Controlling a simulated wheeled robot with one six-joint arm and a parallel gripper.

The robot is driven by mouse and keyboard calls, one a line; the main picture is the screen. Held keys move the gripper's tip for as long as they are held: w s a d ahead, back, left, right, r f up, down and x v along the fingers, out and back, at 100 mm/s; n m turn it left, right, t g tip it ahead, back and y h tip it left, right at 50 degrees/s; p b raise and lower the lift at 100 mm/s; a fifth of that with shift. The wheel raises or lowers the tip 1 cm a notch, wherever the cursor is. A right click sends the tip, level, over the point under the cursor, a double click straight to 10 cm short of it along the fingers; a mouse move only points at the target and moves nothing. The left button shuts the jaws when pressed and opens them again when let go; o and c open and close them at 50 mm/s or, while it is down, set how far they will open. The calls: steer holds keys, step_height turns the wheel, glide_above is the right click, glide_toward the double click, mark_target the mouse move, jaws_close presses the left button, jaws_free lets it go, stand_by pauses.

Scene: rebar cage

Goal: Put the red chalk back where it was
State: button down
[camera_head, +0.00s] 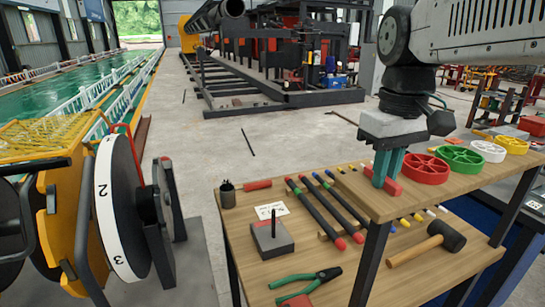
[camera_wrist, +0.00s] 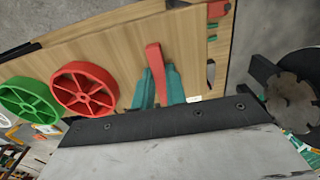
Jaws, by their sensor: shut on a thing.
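My gripper (camera_head: 385,172) is low over the raised wooden shelf of the workbench, its teal fingers pointing down. It is shut on the red chalk (camera_head: 394,187), a short red bar that shows between and beyond the fingers. In the wrist view the red chalk (camera_wrist: 154,58) stands out past my gripper (camera_wrist: 159,84), with the wooden shelf top (camera_wrist: 110,55) behind it. I cannot tell whether the chalk touches the shelf.
Red (camera_head: 425,168), green (camera_head: 459,158), white (camera_head: 487,151) and yellow (camera_head: 512,144) wheels lie right of my gripper. Several red-ended rods (camera_head: 322,213), a mallet (camera_head: 430,243) and green-handled pliers (camera_head: 305,281) lie on the lower top. A dark cup (camera_head: 228,196) stands at its left.

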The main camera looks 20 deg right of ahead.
steer(key=c, duration=1.5)
jaws_free()
steer(key=shift+s+f, duration=0.15)
steer(key=shift+f, duration=0.4)
steer(key=shift+o, duration=0.3)
step_height(320, 180, up, 13)
steer(key=shift+r, duration=0.2)
